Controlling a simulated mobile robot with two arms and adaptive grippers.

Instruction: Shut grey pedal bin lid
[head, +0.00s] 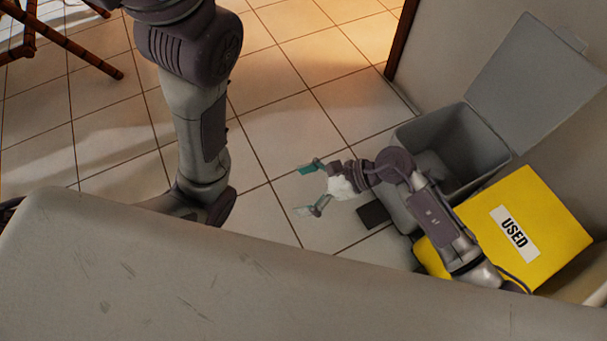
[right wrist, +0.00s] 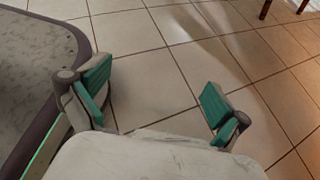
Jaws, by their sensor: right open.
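The grey pedal bin (head: 403,208) stands at the right of the head view, against the wall. Its grey lid (head: 535,82) is open, tilted up and back towards the wall, and the bin's inside shows. A dark flat pedal (head: 373,214) sticks out low at its front left. My right gripper (head: 303,191) is open and empty, to the left of the bin and apart from the lid. The right wrist view shows its green-padded fingers (right wrist: 155,84) spread over floor tiles, with no bin between them. My left arm hangs at the upper left; its gripper is out of view.
A yellow box marked "USED" (head: 545,225) stands beside the bin, close to my right forearm. The wall (head: 450,45) is behind the lid. Tiled floor (head: 285,85) is clear left of the bin. Wooden legs (head: 75,45) stand at the upper left.

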